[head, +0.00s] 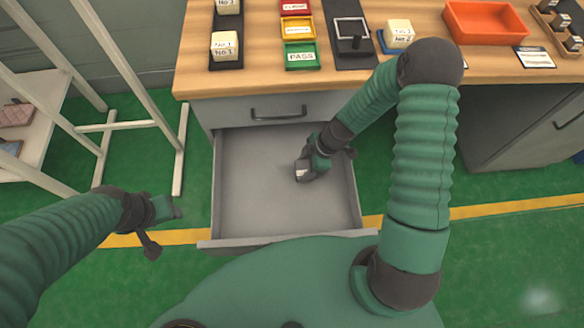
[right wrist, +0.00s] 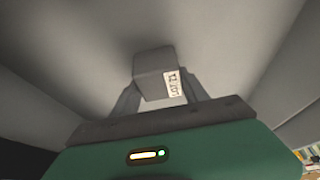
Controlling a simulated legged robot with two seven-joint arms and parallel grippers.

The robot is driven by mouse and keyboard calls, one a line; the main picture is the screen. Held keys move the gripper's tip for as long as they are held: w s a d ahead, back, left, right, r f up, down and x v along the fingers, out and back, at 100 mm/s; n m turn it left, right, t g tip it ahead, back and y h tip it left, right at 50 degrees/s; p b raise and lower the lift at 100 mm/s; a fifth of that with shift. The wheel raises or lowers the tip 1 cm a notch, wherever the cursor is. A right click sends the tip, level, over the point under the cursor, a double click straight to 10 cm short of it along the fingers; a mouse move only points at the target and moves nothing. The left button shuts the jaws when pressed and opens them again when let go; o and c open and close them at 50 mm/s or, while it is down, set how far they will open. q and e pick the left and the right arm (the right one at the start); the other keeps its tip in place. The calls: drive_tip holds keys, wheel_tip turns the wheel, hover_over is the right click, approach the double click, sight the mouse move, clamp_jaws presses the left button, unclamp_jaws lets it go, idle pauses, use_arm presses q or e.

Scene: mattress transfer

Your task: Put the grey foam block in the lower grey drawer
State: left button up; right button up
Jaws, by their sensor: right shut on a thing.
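The lower grey drawer (head: 245,200) is pulled open below the wooden worktop in the head view. Its inside looks empty apart from my gripper and what it holds. My right gripper (head: 305,168) reaches into the drawer's right half and is shut on the grey foam block (head: 300,172). In the right wrist view the foam block (right wrist: 153,72) sits between the two fingers, with a white printed label on its side. I cannot tell whether the block touches the drawer floor. My left gripper (head: 165,222) is empty, left of the drawer, over the green floor, with its fingers apart.
A closed upper drawer (head: 230,108) sits above the open one. The worktop (head: 260,80) holds labelled blocks, coloured trays (head: 300,55), a black fixture (head: 352,40) and an orange bin (head: 485,22). A white rack (head: 110,120) stands at left.

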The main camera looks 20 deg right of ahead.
sight(287, 173)
drive_tip(key=a, duration=0.1)
drive_tip(key=w+a, duration=0.2)
drive_tip(key=shift+a+r, duration=0.1)
drive_tip(key=shift+r, duration=0.15)
drive_tip(key=shift+a+f+b, duration=0.1)
drive_tip(key=shift+f+b, duration=0.45)
drive_tip(key=shift+f, duration=0.1)
drive_tip(key=o, duration=1.3)
drive_tip(key=shift+d, duration=0.2)
drive_tip(key=shift+o, duration=0.2)
drive_tip(key=shift+a, duration=0.1)
drive_tip(key=shift+r, duration=0.1)
